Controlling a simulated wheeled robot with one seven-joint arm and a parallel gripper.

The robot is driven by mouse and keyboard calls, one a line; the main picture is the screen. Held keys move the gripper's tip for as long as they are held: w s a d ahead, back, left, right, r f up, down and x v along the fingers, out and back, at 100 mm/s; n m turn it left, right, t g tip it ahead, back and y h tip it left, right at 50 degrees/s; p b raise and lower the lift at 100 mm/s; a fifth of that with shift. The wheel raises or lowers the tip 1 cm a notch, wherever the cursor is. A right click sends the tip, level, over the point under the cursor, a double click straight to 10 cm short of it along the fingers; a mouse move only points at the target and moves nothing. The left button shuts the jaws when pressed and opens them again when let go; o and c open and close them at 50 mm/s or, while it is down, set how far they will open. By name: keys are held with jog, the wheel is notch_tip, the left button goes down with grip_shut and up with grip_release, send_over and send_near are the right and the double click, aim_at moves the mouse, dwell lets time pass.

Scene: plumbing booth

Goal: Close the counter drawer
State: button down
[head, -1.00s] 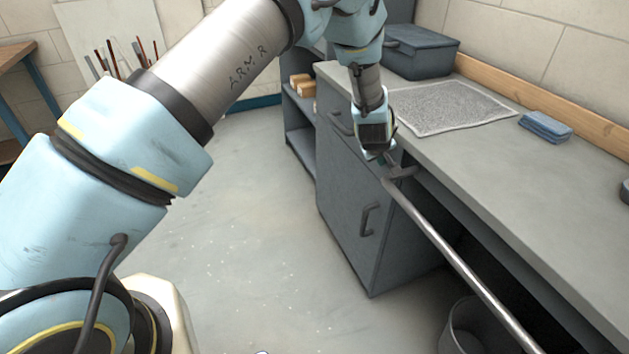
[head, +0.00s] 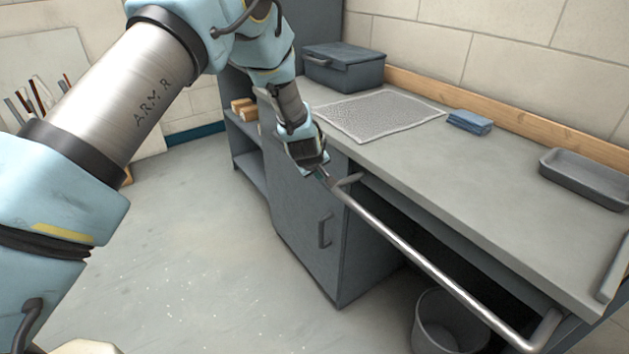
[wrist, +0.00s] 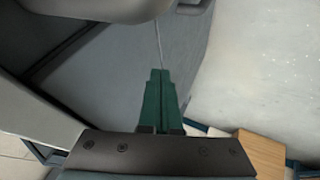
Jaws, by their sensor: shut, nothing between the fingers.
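The grey counter (head: 400,150) runs along the wall, with a grey cabinet (head: 300,215) under its far end. The drawer front above the cabinet door is mostly hidden behind my gripper and wrist. I cannot tell how far it stands out, or whether the fingers touch it.
A metal rail (head: 430,265) juts out along the counter front, right of my gripper. The cabinet door has a handle (head: 323,232). A bin (head: 445,325) stands under the counter. A toolbox (head: 343,68), mesh mat (head: 372,115), blue cloths (head: 469,122) and tray (head: 588,178) lie on top. Floor at left is clear.

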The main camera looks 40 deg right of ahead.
jog(key=b+v, duration=0.2)
jog(key=v, duration=0.8)
jog(key=shift+a, duration=0.25)
jog(key=shift+w, duration=0.1)
jog(key=w+a+r+y, duration=0.15)
jog(key=w+a, duration=0.25)
jog(key=a, duration=0.5)
jog(key=w+a+r+y, duration=0.1)
jog(key=w+a+r, duration=0.2)
jog(key=a, duration=0.7)
jog(key=w+a+r+y, duration=0.15)
jog(key=w+a, duration=0.25)
jog(key=a, duration=0.5)
jog(key=s+a+r+g+y, duration=0.1)
jog(key=s+a, duration=0.4)
jog(key=a, duration=0.7)
jog(key=s+a+r+n+g+y, duration=0.1)
jog(key=s+a, duration=0.3)
jog(key=a, duration=0.9)
jog(key=shift+s+a+r, duration=0.25)
jog(key=shift+s+r, duration=0.15)
